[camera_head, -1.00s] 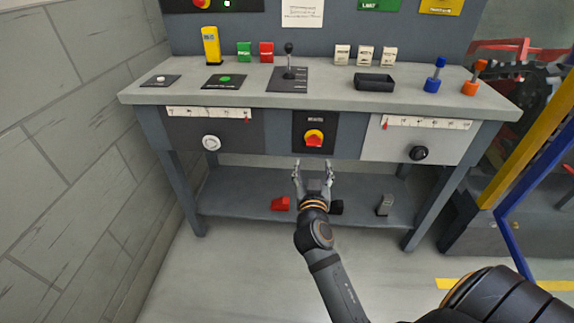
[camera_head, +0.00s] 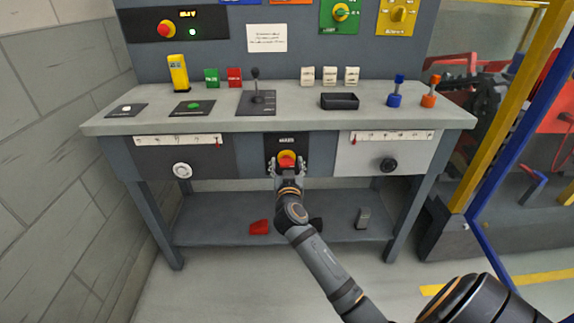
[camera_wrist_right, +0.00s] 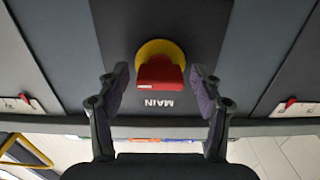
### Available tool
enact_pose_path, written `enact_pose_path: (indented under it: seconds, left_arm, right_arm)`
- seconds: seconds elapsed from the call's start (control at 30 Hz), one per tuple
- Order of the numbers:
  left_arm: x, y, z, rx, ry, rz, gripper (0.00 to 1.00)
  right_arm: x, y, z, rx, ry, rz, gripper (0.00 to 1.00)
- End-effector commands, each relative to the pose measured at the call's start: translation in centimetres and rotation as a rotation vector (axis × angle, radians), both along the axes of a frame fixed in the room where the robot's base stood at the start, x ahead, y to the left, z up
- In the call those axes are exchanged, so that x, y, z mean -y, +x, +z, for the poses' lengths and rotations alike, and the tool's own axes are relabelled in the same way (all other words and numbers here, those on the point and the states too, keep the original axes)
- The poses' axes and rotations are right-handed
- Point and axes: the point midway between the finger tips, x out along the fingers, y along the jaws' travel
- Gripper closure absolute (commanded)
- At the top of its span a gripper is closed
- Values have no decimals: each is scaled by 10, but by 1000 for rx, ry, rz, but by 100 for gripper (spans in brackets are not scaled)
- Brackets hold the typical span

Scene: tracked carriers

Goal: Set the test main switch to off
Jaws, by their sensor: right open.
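The main switch (camera_head: 287,158) is a red rotary handle on a yellow disc. It sits on a dark panel labelled MAIN in the middle of the bench front. In the right wrist view the red handle (camera_wrist_right: 160,73) is between and just beyond the fingertips, with the yellow disc (camera_wrist_right: 160,46) behind it. My right gripper (camera_head: 287,169) is open in front of the switch, one finger on each side; it also shows in the right wrist view (camera_wrist_right: 161,78). Gaps show between the fingers and the handle. My left gripper is not in view.
A black knob (camera_head: 388,165) and a white knob (camera_head: 182,170) flank the switch, under scales with red pointers. A lever (camera_head: 256,88), buttons and a black tray (camera_head: 339,101) stand on the bench top (camera_head: 300,117). A red block (camera_head: 259,227) lies on the lower shelf.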

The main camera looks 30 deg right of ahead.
Motion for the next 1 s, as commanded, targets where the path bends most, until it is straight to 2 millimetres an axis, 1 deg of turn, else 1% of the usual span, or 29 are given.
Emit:
enact_pose_path:
  seconds: [0.1,0.13,0.5,0.53,0.77,1.0]
  left_arm:
    - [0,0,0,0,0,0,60]
    - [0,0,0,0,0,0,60]
    - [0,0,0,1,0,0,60]
    - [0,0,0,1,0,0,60]
    - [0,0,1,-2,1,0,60]
    - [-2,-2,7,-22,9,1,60]
  right_arm:
    - [0,0,0,0,0,0,34]
    - [0,0,0,0,0,0,37]
    - [0,0,0,-1,-1,0,87]
    - [0,0,0,-1,-1,1,88]
    - [0,0,0,-13,-21,0,88]
    - [0,0,1,-77,-124,-1,88]
